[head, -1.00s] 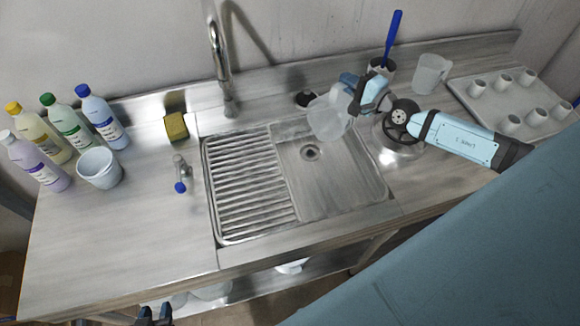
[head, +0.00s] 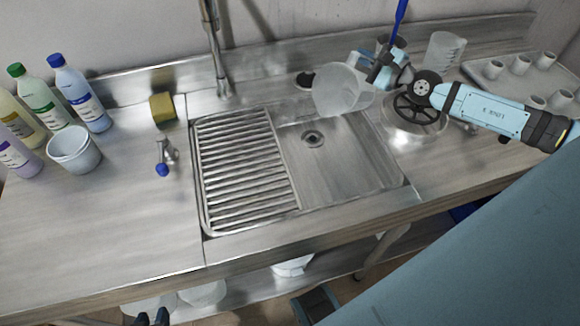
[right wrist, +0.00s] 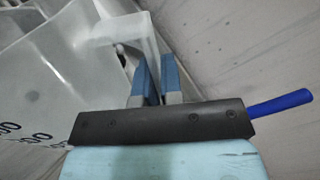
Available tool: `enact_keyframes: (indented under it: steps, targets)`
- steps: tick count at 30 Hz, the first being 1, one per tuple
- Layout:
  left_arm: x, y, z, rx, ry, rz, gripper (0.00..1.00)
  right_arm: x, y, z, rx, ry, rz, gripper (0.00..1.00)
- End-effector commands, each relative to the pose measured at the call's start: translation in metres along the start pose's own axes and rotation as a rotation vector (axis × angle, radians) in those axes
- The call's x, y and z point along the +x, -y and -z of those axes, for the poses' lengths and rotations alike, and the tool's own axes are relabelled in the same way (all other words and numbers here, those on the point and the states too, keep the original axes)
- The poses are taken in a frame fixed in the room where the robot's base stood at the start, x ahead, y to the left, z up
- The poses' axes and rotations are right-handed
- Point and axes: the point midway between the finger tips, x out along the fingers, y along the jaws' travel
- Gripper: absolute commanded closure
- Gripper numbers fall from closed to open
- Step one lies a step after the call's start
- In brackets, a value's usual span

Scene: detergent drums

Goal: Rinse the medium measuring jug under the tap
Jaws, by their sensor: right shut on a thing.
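My right gripper (head: 372,68) is shut on the handle side of a translucent measuring jug (head: 338,90). It holds the jug above the back right part of the sink basin (head: 345,165). In the right wrist view the jug (right wrist: 40,85) fills the left side, with dark markings, and the blue fingers (right wrist: 155,80) are beside it. The tap (head: 215,55) rises behind the sink, left of the jug; its top is out of view and no water shows. A small fitting with a blue knob (head: 163,165) stands left of the sink. My left gripper (head: 152,318) is at the bottom edge, its tips apart.
Several bottles (head: 80,95) and a whitish bucket (head: 75,150) stand at left. A sponge (head: 162,107) lies near the tap. Another clear jug (head: 445,50) and a tray with several cups (head: 520,85) are at back right. The ribbed drainer (head: 243,170) is clear.

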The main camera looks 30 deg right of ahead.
Motion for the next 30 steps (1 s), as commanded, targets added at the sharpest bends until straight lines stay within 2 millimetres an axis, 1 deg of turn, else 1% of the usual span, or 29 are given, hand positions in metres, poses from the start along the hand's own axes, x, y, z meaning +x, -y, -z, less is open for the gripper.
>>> enact_keyframes:
  steps: [1, 2, 3, 6, 9, 13, 15, 19, 30]
  targets:
    - [0.002, 0.000, -0.003, 0.000, 0.000, 0.000, 0.62, 0.000, 0.001, -0.002, 0.082, 0.001, 0.000, 1.00]
    - [0.002, 0.000, -0.003, 0.000, 0.001, 0.000, 0.62, 0.000, 0.004, -0.003, 0.150, 0.002, 0.002, 1.00]
    - [0.001, 0.000, -0.002, 0.000, 0.001, 0.000, 0.62, 0.000, 0.008, -0.006, 0.253, 0.002, 0.001, 1.00]
    - [-0.006, -0.001, 0.008, 0.000, 0.002, -0.001, 0.62, 0.000, 0.021, -0.015, 0.519, 0.001, 0.002, 1.00]
    - [-0.013, -0.002, 0.018, 0.000, 0.001, -0.001, 0.62, 0.000, 0.027, -0.018, 0.698, 0.000, -0.001, 1.00]
    - [-0.020, -0.003, 0.027, 0.000, 0.001, -0.001, 0.62, 0.000, 0.032, -0.021, 0.868, 0.000, -0.001, 1.00]
    - [-0.022, -0.004, 0.030, 0.000, 0.001, -0.001, 0.62, 0.000, 0.033, -0.022, 0.929, -0.001, -0.002, 1.00]
    - [-0.023, -0.004, 0.032, 0.000, 0.000, -0.001, 0.62, 0.000, 0.032, -0.021, 0.984, -0.001, -0.003, 1.00]
    - [-0.022, -0.004, 0.030, 0.000, 0.001, -0.001, 0.62, 0.000, 0.031, -0.021, 0.983, -0.001, -0.003, 1.00]
